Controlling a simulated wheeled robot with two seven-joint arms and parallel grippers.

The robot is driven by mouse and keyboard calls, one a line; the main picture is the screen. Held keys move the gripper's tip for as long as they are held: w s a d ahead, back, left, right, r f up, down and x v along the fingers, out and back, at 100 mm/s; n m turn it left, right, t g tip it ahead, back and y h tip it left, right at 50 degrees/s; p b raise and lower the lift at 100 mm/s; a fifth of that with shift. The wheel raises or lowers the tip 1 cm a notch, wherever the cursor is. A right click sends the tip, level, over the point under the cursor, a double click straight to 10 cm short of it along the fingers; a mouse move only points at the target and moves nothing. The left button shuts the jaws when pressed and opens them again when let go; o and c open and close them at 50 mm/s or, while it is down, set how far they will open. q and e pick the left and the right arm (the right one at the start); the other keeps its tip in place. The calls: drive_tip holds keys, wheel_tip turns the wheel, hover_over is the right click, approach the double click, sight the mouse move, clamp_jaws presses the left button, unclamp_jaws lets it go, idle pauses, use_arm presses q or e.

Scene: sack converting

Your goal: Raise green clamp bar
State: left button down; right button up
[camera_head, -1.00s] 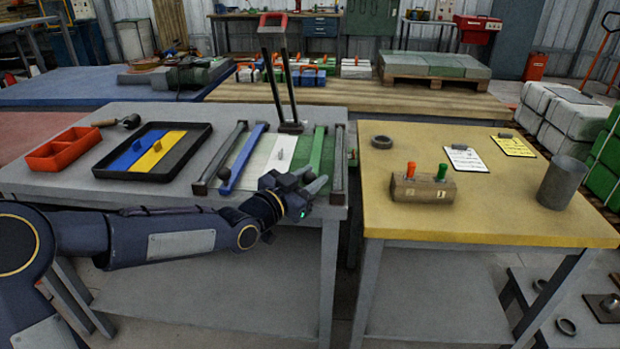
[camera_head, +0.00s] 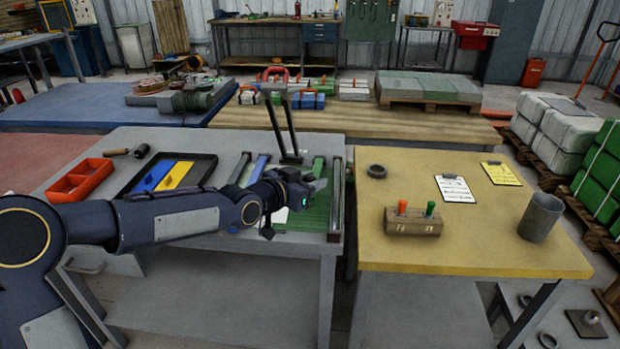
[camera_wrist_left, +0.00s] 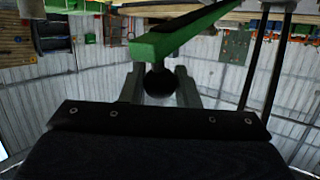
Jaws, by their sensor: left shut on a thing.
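The green clamp bar (camera_head: 319,166) is at the right part of the grey table's clamp fixture. In the left wrist view the green bar (camera_wrist_left: 185,35) runs up to the right from a dark ball knob (camera_wrist_left: 160,84) at its near end. My left gripper (camera_head: 317,184) is at the bar's near end, over the fixture, and hides that end in the head view. In the wrist view its two fingers are shut on the knob, one on each side. The blue clamp bar (camera_head: 258,168) lies left of the green one. My right gripper is not in view.
Two dark upright posts (camera_head: 282,130) stand behind the bars. A black tray (camera_head: 200,170) with blue and yellow strips and a red bin (camera_head: 80,180) are on the left. A yellow table (camera_head: 470,235) with a switch block (camera_head: 413,220) stands on the right.

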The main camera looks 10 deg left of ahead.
use_arm(q)
drive_tip(key=w+r+n+g+y+p, duration=0.1)
drive_tip(key=w+r+g+p, duration=0.1)
drive_tip(key=w+r+p, duration=0.4)
drive_tip(key=shift+r+g+p, duration=0.4)
drive_tip(key=shift+r+p, duration=1.6)
drive_tip(key=shift+p, duration=1.2)
